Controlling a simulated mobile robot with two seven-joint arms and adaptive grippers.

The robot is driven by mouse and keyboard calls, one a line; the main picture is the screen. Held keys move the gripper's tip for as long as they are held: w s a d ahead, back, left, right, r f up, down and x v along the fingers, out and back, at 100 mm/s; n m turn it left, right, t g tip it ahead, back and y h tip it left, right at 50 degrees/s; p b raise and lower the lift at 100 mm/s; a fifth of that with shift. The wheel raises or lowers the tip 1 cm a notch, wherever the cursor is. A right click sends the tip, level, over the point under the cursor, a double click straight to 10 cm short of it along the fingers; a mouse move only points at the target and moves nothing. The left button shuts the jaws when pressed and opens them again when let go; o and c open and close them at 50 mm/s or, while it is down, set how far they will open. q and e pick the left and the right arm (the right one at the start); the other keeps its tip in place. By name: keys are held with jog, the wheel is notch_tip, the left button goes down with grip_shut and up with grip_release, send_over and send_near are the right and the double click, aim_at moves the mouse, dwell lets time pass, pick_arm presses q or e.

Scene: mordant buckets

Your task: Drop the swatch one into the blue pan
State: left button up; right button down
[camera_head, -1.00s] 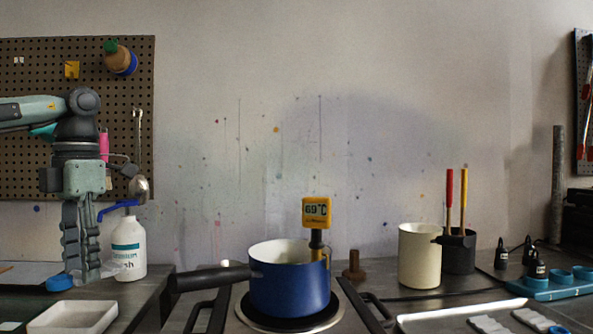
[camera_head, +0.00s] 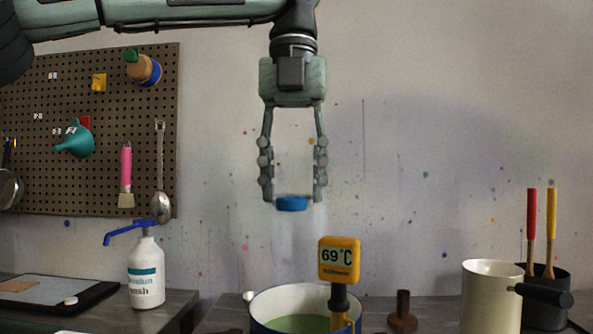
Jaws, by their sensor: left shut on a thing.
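The blue pan (camera_head: 290,293) is at the bottom centre, cut off by the lower edge. Its pale inner wall shows, with green liquid inside. My left gripper (camera_head: 292,198) points straight down above the pan, apart from it. Its fingers are shut on a small blue piece, which I take to be swatch one (camera_head: 292,204). The piece hangs between the fingertips, above the pan's opening. My right gripper is not in view.
A yellow thermometer (camera_head: 339,260) reading 69 °C stands at the pan's right side. A brown peg (camera_head: 403,310) and a cream pot (camera_head: 491,297) stand further right. A white bottle (camera_head: 146,272) with a blue pump stands left.

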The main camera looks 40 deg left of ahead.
pick_arm(q)
jog(key=shift+f, duration=2.45)
jog(key=o, duration=1)
jog(key=shift+r, duration=3.8)
jog(key=shift+s, duration=0.1)
notch_tip(320, 180, down, 7)
jog(key=shift+r, duration=2.7)
